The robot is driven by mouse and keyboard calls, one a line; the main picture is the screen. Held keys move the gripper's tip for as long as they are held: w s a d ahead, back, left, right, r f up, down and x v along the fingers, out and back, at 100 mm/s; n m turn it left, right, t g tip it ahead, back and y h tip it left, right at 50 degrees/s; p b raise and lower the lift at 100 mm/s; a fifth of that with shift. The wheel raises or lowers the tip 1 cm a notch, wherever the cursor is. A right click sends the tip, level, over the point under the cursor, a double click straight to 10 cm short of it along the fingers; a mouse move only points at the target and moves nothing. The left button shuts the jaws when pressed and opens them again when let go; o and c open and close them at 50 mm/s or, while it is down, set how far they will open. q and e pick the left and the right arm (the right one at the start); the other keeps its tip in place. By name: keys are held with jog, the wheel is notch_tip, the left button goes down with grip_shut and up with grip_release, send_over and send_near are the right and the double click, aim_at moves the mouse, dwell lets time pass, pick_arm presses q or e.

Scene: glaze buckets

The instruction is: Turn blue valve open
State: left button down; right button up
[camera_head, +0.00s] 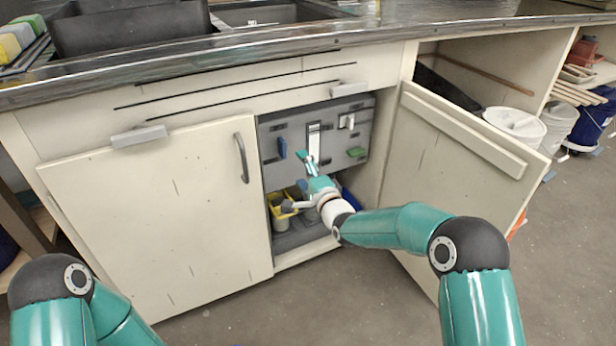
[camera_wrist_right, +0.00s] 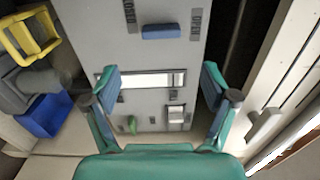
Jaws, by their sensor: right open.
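The blue valve handle (camera_head: 282,148) sits upright on the left part of a grey panel (camera_head: 270,128) inside the open cabinet. In the right wrist view this blue handle (camera_wrist_right: 161,31) lies crosswise near the top, beyond the fingertips. My right gripper (camera_head: 308,164) is in front of the panel, to the right of the blue handle and apart from it. In the wrist view its fingers (camera_wrist_right: 160,84) are spread wide with nothing between them; the panel's pale window strip lies behind the gap. My left arm shows at lower left, but its gripper is out of view.
A green handle (camera_head: 356,152) and a white switch (camera_head: 347,120) are on the panel's right part. A yellow container (camera_head: 277,207) stands low inside at left. The open right door (camera_head: 450,160) stands beside my right arm. The left door (camera_head: 170,215) is closed.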

jog(key=shift+v, duration=1.5)
